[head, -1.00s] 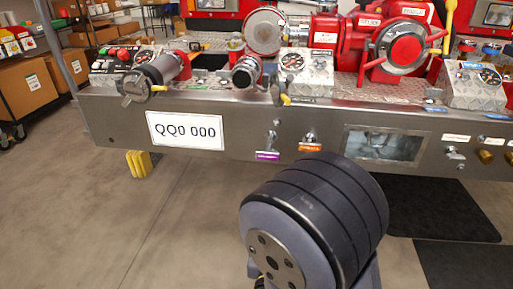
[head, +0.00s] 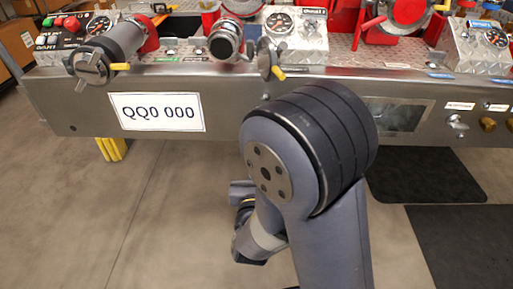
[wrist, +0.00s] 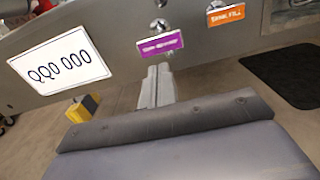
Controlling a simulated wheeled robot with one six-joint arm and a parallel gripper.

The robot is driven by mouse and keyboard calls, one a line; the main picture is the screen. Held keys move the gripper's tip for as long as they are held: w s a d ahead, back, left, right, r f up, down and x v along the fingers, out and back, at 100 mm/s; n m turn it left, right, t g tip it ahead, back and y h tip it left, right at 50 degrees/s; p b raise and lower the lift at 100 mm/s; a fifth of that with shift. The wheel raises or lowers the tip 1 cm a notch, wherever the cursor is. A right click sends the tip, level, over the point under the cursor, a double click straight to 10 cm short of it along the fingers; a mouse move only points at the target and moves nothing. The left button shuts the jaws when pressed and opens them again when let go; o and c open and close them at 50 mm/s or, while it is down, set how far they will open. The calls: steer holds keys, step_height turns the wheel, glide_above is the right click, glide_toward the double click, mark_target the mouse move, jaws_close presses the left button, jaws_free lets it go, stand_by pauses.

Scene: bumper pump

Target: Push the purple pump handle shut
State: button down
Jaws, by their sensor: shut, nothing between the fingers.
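In the wrist view, the purple label (wrist: 160,46) is on the front of the metal bumper, with the small chrome pump handle (wrist: 160,25) just above it. My gripper (wrist: 157,72) is shut and empty. Its fingertips appear just below the purple label; I cannot tell how far they are from the bumper. In the head view my arm covers the purple handle and its label.
An orange-labelled handle (wrist: 222,5) is close on the right of the purple one. The white QQ0 000 plate (head: 157,112) is on the left of the bumper (head: 60,100). A yellow lever (head: 277,73) sticks out above. The floor in front is clear, with black mats (head: 425,175) at right.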

steer(key=w+b, duration=0.1)
steer(key=w, duration=0.7)
steer(key=shift+d+b, duration=0.15)
steer(key=shift+b, duration=0.15)
